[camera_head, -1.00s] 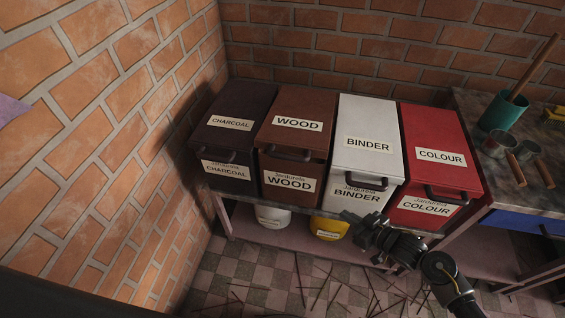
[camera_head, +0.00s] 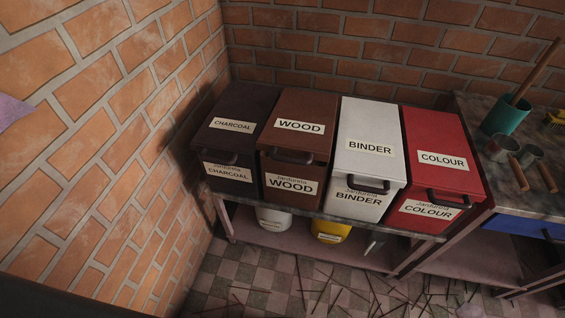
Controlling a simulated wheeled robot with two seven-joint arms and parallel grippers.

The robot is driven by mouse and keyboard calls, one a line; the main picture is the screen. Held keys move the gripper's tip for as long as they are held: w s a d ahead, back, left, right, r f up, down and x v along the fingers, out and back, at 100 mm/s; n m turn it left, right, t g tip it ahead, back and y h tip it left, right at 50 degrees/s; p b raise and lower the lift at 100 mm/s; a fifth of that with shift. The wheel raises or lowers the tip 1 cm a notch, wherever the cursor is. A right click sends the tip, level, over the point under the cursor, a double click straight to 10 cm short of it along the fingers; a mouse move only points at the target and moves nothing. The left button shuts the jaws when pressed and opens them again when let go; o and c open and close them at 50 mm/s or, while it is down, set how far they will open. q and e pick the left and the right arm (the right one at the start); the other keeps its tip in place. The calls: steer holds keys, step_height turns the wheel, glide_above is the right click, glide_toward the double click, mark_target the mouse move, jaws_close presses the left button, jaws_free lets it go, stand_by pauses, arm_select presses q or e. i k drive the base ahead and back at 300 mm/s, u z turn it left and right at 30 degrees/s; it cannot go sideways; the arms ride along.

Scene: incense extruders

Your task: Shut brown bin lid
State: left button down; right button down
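The brown bin (camera_head: 289,187), labelled WOOD, stands on the bench between the dark CHARCOAL bin and the white BINDER bin. Its brown lid (camera_head: 301,104) lies down over the top, sloping toward the front, and looks shut. A dark handle (camera_head: 292,156) runs along the lid's front edge. Neither of my grippers is in view, and nothing touches the lid.
The dark charcoal bin (camera_head: 236,111), white binder bin (camera_head: 368,172) and red colour bin (camera_head: 445,142) stand in the same row, lids down. A side bench at right holds a green pot (camera_head: 505,115) and metal cups (camera_head: 500,147). Thin sticks litter the checkered floor.

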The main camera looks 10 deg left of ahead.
mark_target(301, 125)
steer(key=u, duration=2)
steer(key=k, duration=1)
steer(key=z, duration=2.25)
steer(key=i, duration=0.5)
steer(key=u, duration=0.05)
